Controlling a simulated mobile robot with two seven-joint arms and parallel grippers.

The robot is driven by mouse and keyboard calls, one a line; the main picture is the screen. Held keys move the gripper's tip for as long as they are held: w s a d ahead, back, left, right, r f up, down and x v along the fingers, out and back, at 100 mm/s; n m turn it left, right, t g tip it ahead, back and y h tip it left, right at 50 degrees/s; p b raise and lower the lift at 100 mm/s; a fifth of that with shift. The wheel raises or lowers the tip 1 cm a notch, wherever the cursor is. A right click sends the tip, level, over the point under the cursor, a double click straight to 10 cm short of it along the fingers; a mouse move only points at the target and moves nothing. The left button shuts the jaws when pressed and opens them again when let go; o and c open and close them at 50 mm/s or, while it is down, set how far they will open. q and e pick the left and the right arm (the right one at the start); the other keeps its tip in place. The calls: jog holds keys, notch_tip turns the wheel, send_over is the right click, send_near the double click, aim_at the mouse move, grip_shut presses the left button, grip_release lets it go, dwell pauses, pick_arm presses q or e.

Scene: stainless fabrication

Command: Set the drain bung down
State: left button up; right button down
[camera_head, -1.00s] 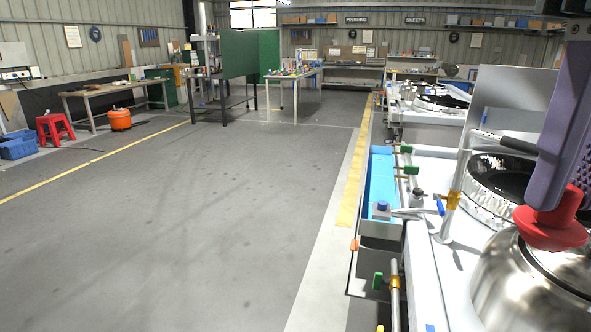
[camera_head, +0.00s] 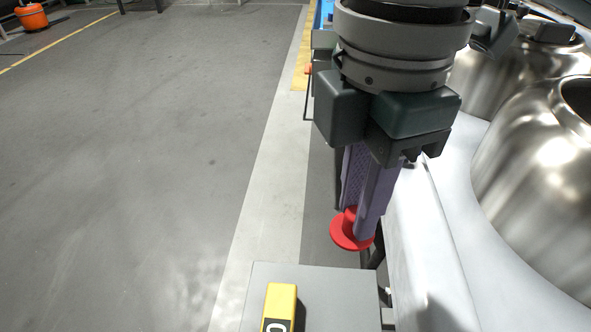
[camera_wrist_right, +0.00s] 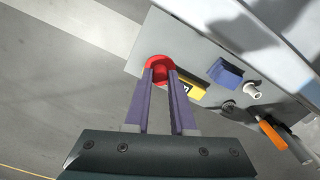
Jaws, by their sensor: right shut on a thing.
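The drain bung (camera_head: 347,232) is red with a wide round flange and a narrower upper part. My right gripper (camera_head: 362,222) is shut on its upper part and holds it flange down. In the head view the bung is left of the bench edge, behind the far edge of a grey surface (camera_head: 325,285). In the right wrist view the bung (camera_wrist_right: 159,68) sits between the tips of the purple fingers (camera_wrist_right: 160,80), with the grey surface (camera_wrist_right: 190,48) behind it. I cannot tell a gap from contact there. My left gripper is not in view.
The wrist view also shows a blue block (camera_wrist_right: 225,72), a pale fitting (camera_wrist_right: 252,90) and an orange-handled tool (camera_wrist_right: 272,134). Steel vessels (camera_head: 540,180) stand on the bench at right. Open floor lies left.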

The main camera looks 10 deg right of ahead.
aim_at(351, 238)
notch_tip(351, 238, down, 13)
jog(key=b, duration=0.4)
jog(key=shift+f, duration=0.2)
jog(key=shift+f+b, duration=0.8)
jog(key=shift+f, duration=1.2)
jog(key=shift+f, duration=0.15)
jog(key=c, duration=0.8)
grip_release()
jog(key=shift+o, duration=0.2)
notch_tip(351, 238, up, 12)
jog(key=p, duration=0.4)
